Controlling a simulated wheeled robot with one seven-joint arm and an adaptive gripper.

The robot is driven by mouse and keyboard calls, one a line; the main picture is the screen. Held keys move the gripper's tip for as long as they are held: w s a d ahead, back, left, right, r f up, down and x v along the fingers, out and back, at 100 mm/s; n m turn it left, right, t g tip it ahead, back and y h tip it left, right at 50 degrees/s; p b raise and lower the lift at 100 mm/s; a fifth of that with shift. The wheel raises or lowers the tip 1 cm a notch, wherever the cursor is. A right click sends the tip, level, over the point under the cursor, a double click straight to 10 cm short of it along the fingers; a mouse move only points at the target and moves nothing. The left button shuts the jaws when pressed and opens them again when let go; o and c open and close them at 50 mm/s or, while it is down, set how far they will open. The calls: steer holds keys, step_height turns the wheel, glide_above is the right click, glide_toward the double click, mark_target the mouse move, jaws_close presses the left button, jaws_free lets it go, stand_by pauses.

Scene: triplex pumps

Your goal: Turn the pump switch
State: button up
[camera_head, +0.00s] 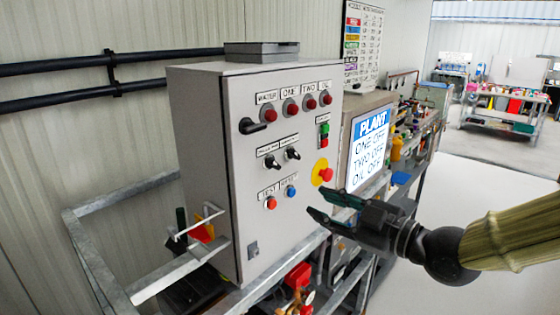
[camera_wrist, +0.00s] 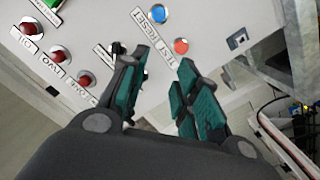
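The grey control cabinet (camera_head: 240,185) carries two black rotary switches, a left one (camera_head: 271,162) and a right one (camera_head: 292,154), in the middle of its front panel. Their small labels are too blurred to read. My gripper (camera_head: 328,206) is in front of the panel, lower right of both switches, and apart from them. In the wrist view my gripper (camera_wrist: 160,75) has its two green-padded fingers spread, with nothing between them. One black switch (camera_wrist: 118,48) shows there just beside the left finger, which partly hides that area.
Red lights (camera_head: 290,106) line the panel's top. A red stop button (camera_head: 325,174) on yellow is close above my gripper. A red (camera_head: 271,203) and a blue button (camera_head: 291,191) sit below the switches.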

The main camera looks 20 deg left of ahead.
steer(key=n+y, duration=0.1)
steer(key=n, duration=0.1)
glide_toward(278, 166)
steer(key=shift+g, duration=0.3)
steer(key=shift+p+x, duration=2.35)
steer(key=shift+x, duration=2.3)
steer(key=shift+r, duration=0.15)
steer(key=shift+w, duration=0.1)
jaws_close()
